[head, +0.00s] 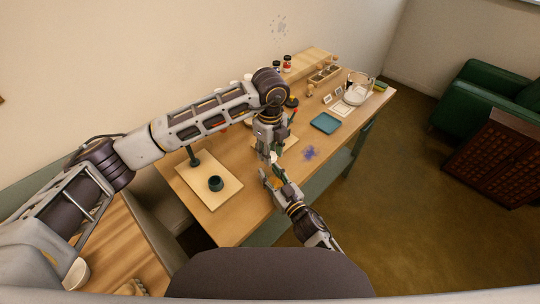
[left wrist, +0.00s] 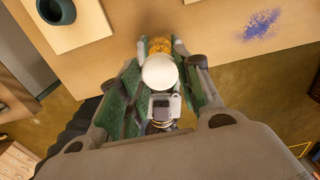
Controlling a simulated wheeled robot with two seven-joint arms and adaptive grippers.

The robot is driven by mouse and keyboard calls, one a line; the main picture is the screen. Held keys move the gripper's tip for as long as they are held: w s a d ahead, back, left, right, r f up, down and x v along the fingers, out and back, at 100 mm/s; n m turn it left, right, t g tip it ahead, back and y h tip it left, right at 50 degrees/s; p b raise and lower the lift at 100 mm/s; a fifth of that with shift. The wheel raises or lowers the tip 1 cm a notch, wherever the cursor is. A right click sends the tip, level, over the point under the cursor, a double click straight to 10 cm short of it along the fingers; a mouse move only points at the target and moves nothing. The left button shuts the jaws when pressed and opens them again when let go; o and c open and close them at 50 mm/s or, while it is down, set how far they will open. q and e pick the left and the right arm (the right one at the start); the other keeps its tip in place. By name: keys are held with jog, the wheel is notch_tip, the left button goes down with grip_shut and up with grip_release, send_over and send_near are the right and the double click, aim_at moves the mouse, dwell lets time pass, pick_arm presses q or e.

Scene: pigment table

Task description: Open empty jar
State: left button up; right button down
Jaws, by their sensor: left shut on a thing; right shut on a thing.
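The jar's round white lid (left wrist: 160,72) shows between the green-padded fingers of my left gripper (left wrist: 158,84) in the left wrist view. In the head view, my left gripper (head: 272,150) points down and is shut on the lid. My right gripper (head: 270,178) comes up from below and is shut on the jar just under it. The jar's body is mostly hidden by the fingers, so I cannot tell whether lid and jar are apart. Both grippers are off the table's front edge, in the air.
The wooden table (head: 232,222) carries a pale board (head: 228,190) with a dark green mortar (head: 215,184), a teal tray (head: 325,123) and a blue powder patch (head: 310,153). A glass vessel (head: 357,91) and small bottles (head: 287,63) stand farther back. My left arm hides part of the table.

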jog(key=c, duration=0.8)
grip_release()
jog(key=shift+s+d, duration=0.1)
jog(key=shift+s, duration=0.05)
jog(key=v, duration=1.1)
jog(key=shift+s+d, duration=0.2)
jog(key=shift+s, duration=0.1)
